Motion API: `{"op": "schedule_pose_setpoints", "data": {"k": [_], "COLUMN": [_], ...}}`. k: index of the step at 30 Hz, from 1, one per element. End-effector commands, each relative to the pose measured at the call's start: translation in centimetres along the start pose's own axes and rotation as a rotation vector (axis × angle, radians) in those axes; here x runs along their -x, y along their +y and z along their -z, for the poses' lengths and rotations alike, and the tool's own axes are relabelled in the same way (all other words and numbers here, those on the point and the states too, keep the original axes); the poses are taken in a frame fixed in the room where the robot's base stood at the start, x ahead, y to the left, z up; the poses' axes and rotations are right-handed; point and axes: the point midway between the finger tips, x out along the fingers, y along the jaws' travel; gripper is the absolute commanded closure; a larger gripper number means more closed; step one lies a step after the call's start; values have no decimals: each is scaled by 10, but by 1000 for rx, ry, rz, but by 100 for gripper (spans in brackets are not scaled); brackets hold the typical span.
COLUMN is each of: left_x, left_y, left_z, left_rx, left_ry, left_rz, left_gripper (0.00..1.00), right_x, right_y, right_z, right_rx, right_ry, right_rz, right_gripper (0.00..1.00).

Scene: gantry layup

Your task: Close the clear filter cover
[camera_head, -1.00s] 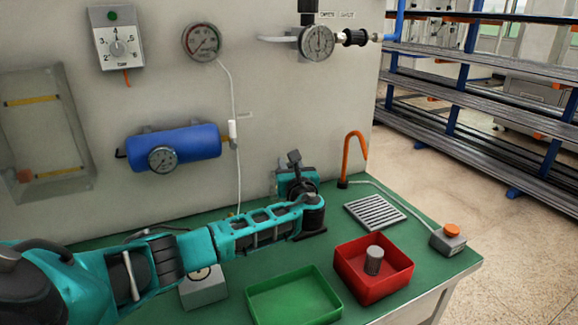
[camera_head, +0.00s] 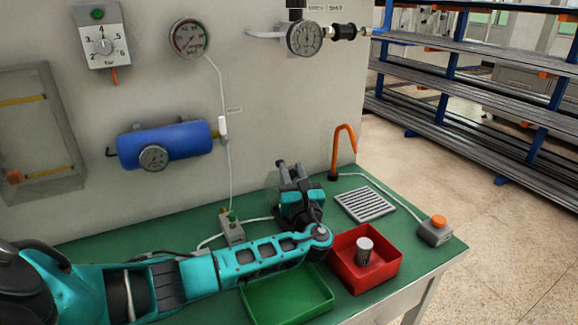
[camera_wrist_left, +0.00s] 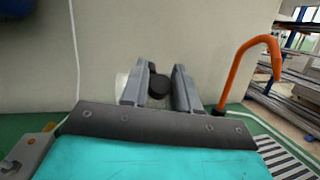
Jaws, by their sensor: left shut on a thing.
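My left gripper (camera_head: 289,165) points toward the wall above the back of the green bench. In the left wrist view its two grey fingers (camera_wrist_left: 160,72) are closed around a small black knob (camera_wrist_left: 158,87). A pale, rounded piece (camera_wrist_left: 121,86) shows just left of the left finger. In the head view a faint see-through shape (camera_head: 271,180) stands beside the gripper; it may be the clear filter cover. The gripper and wrist hide most of it, and I cannot tell how far open it is. My right gripper is not in view.
A green tray (camera_head: 322,310) and a red tray (camera_head: 345,279) holding a grey cylinder (camera_head: 364,250) lie near the front edge. An orange hook (camera_head: 337,150), a slotted plate (camera_head: 365,205) and a button box (camera_head: 435,233) are to the right. A small fitting (camera_head: 232,231) stands left.

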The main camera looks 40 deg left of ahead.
Motion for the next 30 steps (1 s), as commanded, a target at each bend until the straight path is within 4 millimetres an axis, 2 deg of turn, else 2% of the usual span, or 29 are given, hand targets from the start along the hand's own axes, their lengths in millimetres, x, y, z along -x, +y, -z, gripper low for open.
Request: {"op": "schedule_pose_setpoints", "data": {"k": [3, 15, 16, 18, 21, 30], "left_x": [6, 8, 8, 8, 6, 4], "left_y": [-2, -3, -3, -3, -2, -1], "left_z": [3, 5, 5, 5, 5, 3], "left_rx": [2, 3, 3, 3, 2, 1], "left_ry": [10, 14, 14, 14, 12, 7], "left_rz": [6, 9, 9, 8, 6, 2], "left_gripper": [100, 100, 69, 62, 52, 52], "right_x": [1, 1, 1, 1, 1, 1], "right_y": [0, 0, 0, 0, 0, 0], "right_z": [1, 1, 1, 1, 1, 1], "right_rx": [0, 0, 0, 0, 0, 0], "right_ry": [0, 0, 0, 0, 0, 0], "right_rz": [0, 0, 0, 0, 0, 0], "right_gripper": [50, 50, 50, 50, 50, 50]}}
